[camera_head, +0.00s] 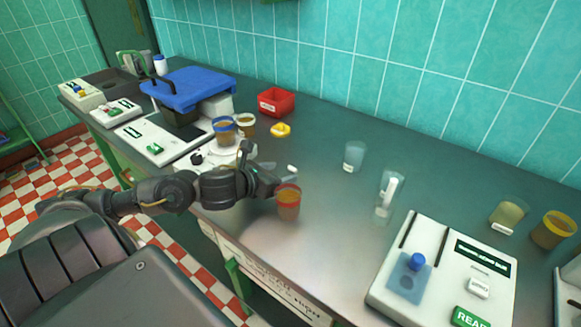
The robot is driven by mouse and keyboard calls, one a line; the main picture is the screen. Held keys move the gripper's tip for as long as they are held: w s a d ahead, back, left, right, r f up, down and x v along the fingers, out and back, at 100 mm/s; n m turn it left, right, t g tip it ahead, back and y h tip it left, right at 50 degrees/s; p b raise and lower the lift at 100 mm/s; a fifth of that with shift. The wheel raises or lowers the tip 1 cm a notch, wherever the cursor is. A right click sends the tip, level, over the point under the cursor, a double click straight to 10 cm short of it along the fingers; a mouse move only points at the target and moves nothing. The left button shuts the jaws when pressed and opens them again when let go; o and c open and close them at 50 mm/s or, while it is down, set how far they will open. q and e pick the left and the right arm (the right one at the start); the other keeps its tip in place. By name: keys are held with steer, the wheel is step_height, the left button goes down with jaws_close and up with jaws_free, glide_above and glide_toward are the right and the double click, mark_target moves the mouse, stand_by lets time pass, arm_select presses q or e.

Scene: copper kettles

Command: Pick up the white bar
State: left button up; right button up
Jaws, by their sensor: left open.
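A small white bar-like piece (292,169) shows at the tip of my left gripper (281,182); I cannot tell whether it lies on the counter or touches a finger. The left gripper is open, low over the counter, just behind a cup of orange-brown liquid with a red rim (288,204). The fingers are small and partly hidden by the wrist and cup. Another upright white strip (391,188) shows in a clear beaker (383,211) to the right; I cannot tell whether it is a bar or a label. My right gripper is out of view.
A white device (450,262) with a blue knob fills the front right. A clear cup (354,157) stands behind, and yellowish cups (553,230) stand at the far right. A red bin (276,101), yellow piece (281,130) and blue-lidded box (190,88) are behind left. The middle front counter is clear.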

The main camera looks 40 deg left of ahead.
mark_target(290, 169)
arm_select(q)
steer(key=shift+x, duration=1.5)
steer(key=shift+a, duration=0.1)
steer(key=c, duration=1.1)
